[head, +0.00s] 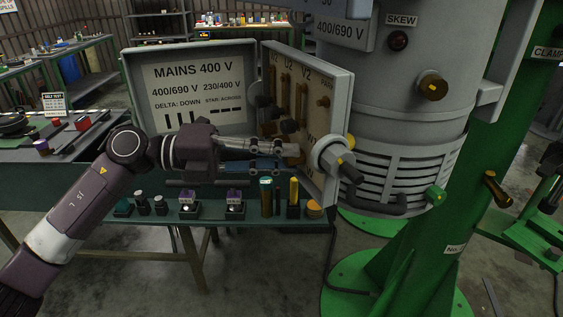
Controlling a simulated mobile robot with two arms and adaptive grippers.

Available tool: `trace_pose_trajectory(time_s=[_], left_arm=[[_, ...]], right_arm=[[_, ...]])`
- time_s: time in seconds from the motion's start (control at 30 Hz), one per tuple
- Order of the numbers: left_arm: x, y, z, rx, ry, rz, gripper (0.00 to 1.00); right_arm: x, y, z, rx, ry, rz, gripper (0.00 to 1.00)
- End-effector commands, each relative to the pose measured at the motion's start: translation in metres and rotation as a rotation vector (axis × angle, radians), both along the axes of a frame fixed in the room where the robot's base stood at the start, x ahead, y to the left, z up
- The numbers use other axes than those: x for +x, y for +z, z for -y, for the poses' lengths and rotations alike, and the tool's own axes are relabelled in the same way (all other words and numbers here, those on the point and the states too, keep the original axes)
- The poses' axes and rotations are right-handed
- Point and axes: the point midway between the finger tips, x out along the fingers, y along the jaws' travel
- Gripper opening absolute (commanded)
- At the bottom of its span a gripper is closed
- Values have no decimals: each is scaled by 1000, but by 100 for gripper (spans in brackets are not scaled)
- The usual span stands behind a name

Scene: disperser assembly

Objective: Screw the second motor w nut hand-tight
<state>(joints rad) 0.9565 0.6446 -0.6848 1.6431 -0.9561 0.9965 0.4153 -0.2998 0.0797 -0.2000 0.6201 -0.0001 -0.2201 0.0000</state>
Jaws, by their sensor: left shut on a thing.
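The motor terminal box stands open in the middle of the head view, its lid (190,85) swung to the left with a MAINS 400 V diagram. Its terminal board (292,80) carries brass-coloured posts and bars, with U2 and V2 lettering at the top and W lettering low down. My left gripper (290,150) reaches in from the left at the lower part of the board. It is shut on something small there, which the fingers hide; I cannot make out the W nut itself. My right gripper is not in view.
A large cable gland (330,157) juts from the box's lower right side. The grey motor (410,100) and green column (490,120) fill the right. A green bench (160,222) below holds several small parts and tools. Another bench (70,153) stands at left.

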Motion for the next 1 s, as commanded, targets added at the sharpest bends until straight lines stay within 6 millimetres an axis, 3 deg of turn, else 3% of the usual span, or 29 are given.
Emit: trace_pose_trajectory(time_s=[0.4, 0.97, 1.0], left_arm=[[-1, -1, 0, 84, 0, 174, 0], [-1, -1, 0, 97, -2, 198, 0], [-1, -1, 0, 97, -2, 198, 22]], right_arm=[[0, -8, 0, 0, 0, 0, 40], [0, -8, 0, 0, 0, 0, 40], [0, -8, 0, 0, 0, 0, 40]])
